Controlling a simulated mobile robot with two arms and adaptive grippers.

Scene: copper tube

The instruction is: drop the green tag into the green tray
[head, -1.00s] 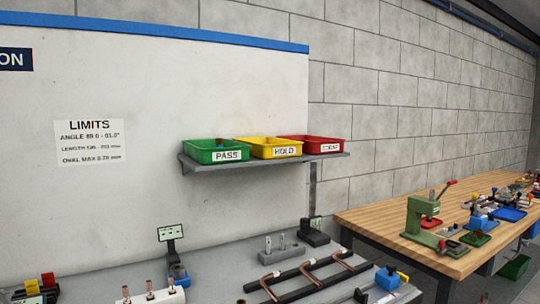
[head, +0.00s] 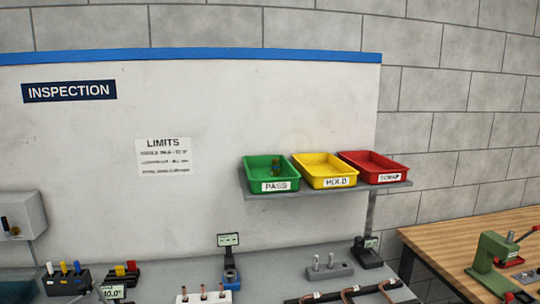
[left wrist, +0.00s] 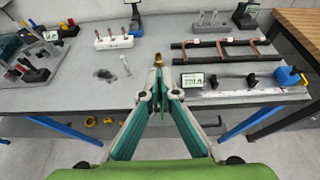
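The green tray (head: 284,185), labelled PASS, sits at the left end of a grey wall shelf in the head view. A small dark item (head: 276,168) stands inside it, too small to identify. In the left wrist view my left gripper (left wrist: 159,78) has its fingers brought together at the tips. A narrow green piece, seemingly the green tag (left wrist: 160,84), is pinched between them, with a brass-coloured bit (left wrist: 157,60) at its upper end. The gripper is over the grey bench front, and the tray is outside this view. My right gripper is in neither view.
A yellow HOLD tray (head: 325,171) and a red SCRAP tray (head: 373,167) stand to the right on the shelf (head: 330,191). Below, the grey bench (left wrist: 200,97) carries a tube rack (left wrist: 228,52), a white block with copper tubes (left wrist: 114,42) and small gauges. The air above the bench looks clear.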

